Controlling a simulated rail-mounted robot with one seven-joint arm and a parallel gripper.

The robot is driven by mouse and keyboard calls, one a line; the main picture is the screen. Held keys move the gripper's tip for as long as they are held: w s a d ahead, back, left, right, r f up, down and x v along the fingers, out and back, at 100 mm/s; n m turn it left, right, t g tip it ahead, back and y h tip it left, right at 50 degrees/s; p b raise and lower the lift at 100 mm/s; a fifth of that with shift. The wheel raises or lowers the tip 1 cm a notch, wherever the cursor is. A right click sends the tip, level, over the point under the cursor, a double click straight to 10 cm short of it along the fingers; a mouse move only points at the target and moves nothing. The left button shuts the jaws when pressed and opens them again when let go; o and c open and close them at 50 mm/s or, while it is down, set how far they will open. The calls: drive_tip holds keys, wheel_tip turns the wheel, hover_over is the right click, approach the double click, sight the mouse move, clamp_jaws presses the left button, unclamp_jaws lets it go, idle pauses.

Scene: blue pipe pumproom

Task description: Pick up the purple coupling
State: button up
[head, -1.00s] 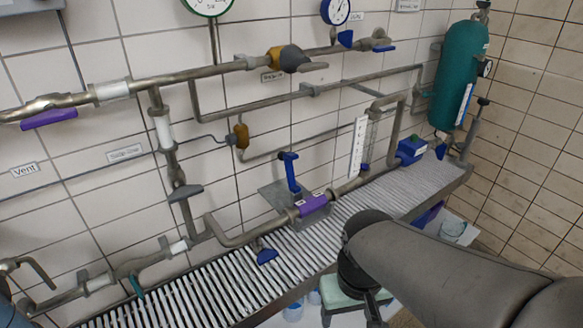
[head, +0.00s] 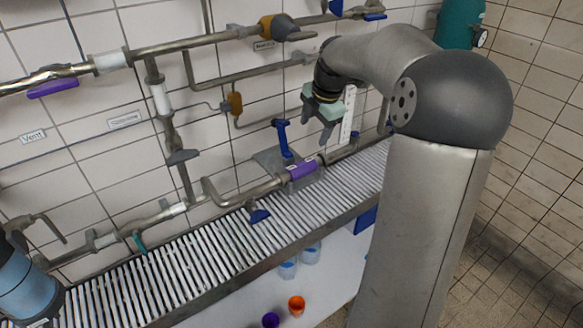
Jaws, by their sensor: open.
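A purple sleeve-like part (head: 302,170), the likeliest purple coupling, sits on the lower pipe just above the slatted bench. A small purple piece (head: 270,320) lies low on the white surface below the bench, partly cut off by the picture's bottom edge; I cannot tell its kind. My gripper (head: 317,132) is open and empty, fingers pointing down, above and slightly right of the purple part on the pipe and apart from it.
A blue upright handle (head: 283,138) stands just left of my gripper. A blue valve handle (head: 258,216) is below the pipe. A purple handle (head: 52,88) hangs at upper left. An orange cup-like piece (head: 296,305) and clear containers (head: 287,268) are below the slatted bench (head: 225,255).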

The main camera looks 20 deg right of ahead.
drive_tip(key=p, duration=0.2)
approach(302, 165)
drive_tip(key=x, duration=0.5)
drive_tip(key=shift+w+d, duration=0.15)
drive_tip(key=shift+w, duration=0.05)
drive_tip(key=shift+p+x, duration=0.5)
drive_tip(key=shift+x, duration=2.15)
drive_tip(key=shift+s, duration=0.2)
drive_tip(key=c, duration=1.3)
clamp_jaws()
drive_tip(key=shift+r, duration=0.15)
